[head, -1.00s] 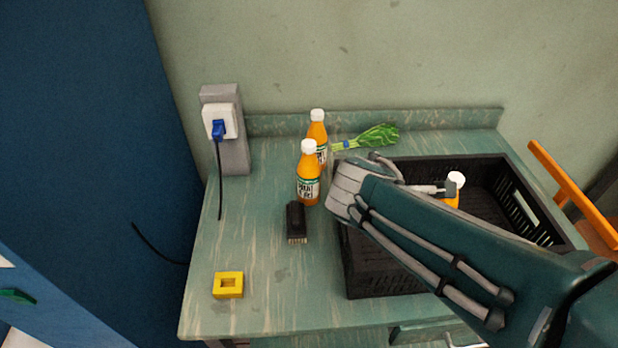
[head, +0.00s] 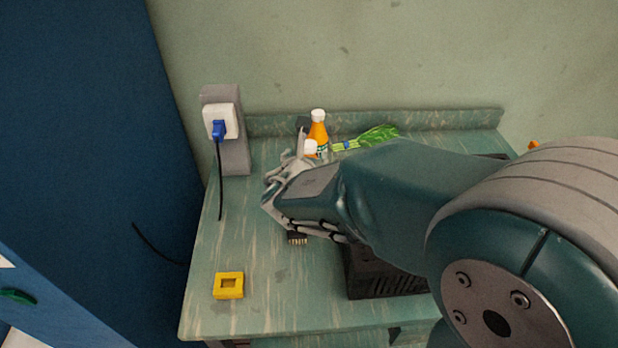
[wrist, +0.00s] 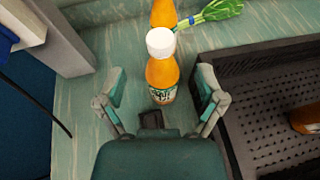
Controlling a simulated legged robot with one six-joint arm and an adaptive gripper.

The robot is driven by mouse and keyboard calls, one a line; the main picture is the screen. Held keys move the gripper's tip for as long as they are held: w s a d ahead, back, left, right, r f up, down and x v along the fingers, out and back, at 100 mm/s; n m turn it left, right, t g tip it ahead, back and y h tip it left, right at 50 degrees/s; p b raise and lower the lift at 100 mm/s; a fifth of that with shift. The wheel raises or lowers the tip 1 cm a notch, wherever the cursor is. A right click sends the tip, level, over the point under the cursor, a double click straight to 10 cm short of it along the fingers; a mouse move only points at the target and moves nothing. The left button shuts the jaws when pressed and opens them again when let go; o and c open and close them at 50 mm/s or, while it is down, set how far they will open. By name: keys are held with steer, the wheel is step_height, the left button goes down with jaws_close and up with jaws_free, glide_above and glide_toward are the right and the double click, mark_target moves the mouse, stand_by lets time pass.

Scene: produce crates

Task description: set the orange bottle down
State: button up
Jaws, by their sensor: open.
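The near orange bottle (wrist: 162,80), with a white cap and a label, stands upright on the table between the spread fingers of my gripper (wrist: 161,74). Both fingers look apart from it in the wrist view. In the head view only the top of the near bottle (head: 310,149) shows beside my open gripper (head: 291,150); the rest is hidden. A second orange bottle (head: 318,131) stands just behind it, also upright. Another orange bottle (wrist: 306,120) is partly visible inside the black crate (wrist: 232,135).
Leafy greens (head: 376,135) lie at the back. A wall socket post (head: 233,150) stands at the back left. A yellow block (head: 228,286) is front left, with clear tabletop around it. My arm covers most of the crate.

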mark_target(308, 149)
steer(key=x, duration=0.7)
steer(key=shift+w+f, duration=0.1)
steer(key=shift+f, duration=0.25)
jaws_close()
